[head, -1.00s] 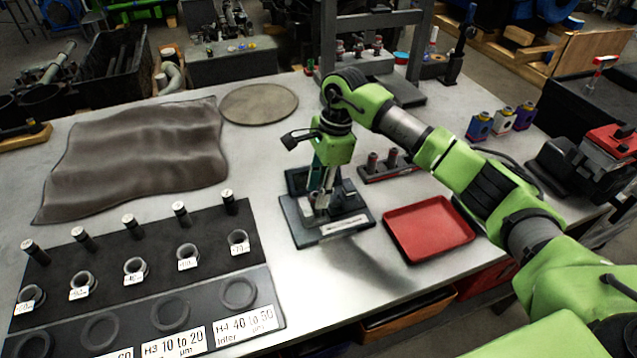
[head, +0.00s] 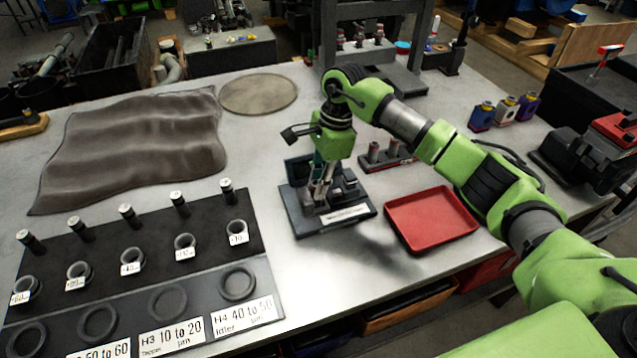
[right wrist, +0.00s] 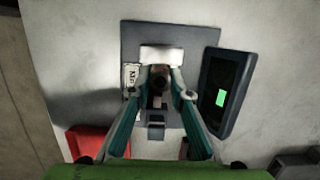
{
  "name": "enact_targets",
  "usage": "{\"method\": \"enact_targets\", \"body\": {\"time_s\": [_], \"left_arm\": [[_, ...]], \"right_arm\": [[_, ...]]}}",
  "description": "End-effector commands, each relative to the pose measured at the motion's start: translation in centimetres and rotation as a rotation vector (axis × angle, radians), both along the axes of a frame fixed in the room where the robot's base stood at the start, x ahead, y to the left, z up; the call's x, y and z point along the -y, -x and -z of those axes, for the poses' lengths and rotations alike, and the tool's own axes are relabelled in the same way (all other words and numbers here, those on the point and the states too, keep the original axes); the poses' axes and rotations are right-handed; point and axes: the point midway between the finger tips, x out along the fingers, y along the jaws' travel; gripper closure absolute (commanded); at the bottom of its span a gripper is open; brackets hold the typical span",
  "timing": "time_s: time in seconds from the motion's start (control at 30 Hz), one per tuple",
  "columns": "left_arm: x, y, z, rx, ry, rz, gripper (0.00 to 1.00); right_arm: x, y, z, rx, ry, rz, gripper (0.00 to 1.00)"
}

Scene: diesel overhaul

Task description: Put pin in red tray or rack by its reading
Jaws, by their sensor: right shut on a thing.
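My right gripper (head: 322,203) points down into the dark measuring stand (head: 345,215) on the bench. In the right wrist view its fingertips (right wrist: 160,88) are closed on a dark, brownish pin (right wrist: 160,77) at the stand. The pin is mostly hidden by the fingers, and I cannot tell whether it rests on the stand. The stand's screen (right wrist: 222,95) shows a green patch, with no readable number. The empty red tray (head: 432,220) lies right of the stand. A small rack (head: 400,161) holding pins stands behind it. My left gripper is out of view.
A black board (head: 215,275) with labelled rings, upright plugs and round recesses lies at the left front. A crumpled dark cloth (head: 135,145) and a round mat (head: 258,94) lie behind. Several small bottles (head: 504,112) stand at the right back. Bare bench surrounds the stand.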

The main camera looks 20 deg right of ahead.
Motion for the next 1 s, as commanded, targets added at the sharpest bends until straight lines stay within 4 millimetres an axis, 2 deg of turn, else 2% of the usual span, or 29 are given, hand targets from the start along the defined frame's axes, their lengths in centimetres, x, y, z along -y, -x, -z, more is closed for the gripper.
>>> {"method": "enact_targets", "body": {"time_s": [1.0], "left_arm": [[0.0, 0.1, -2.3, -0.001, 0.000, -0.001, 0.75]], "right_arm": [[0.0, -0.1, -5.3, 0.002, 0.000, 0.000, 1.00]]}}
